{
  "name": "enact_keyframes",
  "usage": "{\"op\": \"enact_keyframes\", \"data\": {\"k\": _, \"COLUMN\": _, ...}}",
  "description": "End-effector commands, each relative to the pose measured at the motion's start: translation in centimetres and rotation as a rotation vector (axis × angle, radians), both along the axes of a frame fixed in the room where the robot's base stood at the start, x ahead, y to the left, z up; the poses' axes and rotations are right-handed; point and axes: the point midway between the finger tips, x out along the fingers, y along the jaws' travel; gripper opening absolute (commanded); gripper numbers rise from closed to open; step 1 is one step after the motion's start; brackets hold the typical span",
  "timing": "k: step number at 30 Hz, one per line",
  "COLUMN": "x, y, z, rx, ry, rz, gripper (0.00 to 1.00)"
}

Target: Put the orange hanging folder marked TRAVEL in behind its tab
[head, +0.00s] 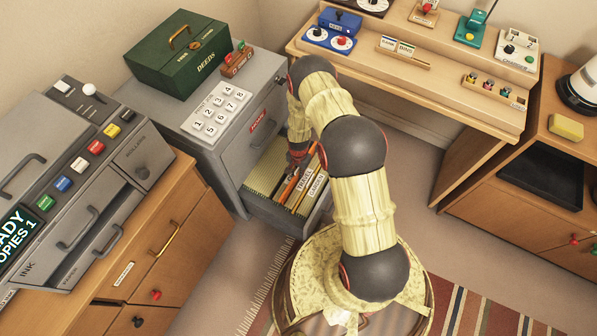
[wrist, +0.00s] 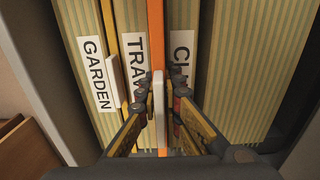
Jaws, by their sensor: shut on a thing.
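The orange hanging folder (wrist: 155,35) stands edge-on in the open file drawer, between the divider marked TRAVEL (wrist: 134,62) and one whose label begins CL (wrist: 182,55). My gripper (wrist: 163,95) is shut on the folder, its fingers on either side of a white piece at the folder's edge. In the head view the orange folder (head: 289,188) shows as a thin strip beside the TRAVEL label (head: 303,180), with my gripper (head: 298,157) over the drawer. The folder's lower part is hidden, so I cannot tell how deep it sits.
A divider marked GARDEN (wrist: 95,70) stands left of TRAVEL, with a thin yellow folder (wrist: 108,25) between. The drawer's grey walls (wrist: 42,75) are close on both sides. The grey cabinet (head: 235,160) carries a numbered key panel (head: 216,108) and a green DEEDS box (head: 180,55).

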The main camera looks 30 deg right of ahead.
Motion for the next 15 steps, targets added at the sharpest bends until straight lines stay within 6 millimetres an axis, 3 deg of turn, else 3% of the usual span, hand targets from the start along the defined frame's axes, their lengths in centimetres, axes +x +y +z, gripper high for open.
{"op": "enact_keyframes", "data": {"k": 8, "x": 0.03, "y": 0.0, "z": -0.76, "rx": 0.0, "ry": 0.0, "rz": 0.0, "gripper": 0.0}}
{"op": "enact_keyframes", "data": {"k": 9, "x": 0.02, "y": -0.01, "z": -0.76, "rx": 0.0, "ry": 0.0, "rz": 0.0, "gripper": 0.09}}
{"op": "enact_keyframes", "data": {"k": 15, "x": 0.0, "y": 0.0, "z": -0.77, "rx": 0.0, "ry": 0.0, "rz": 0.0, "gripper": 0.2}}
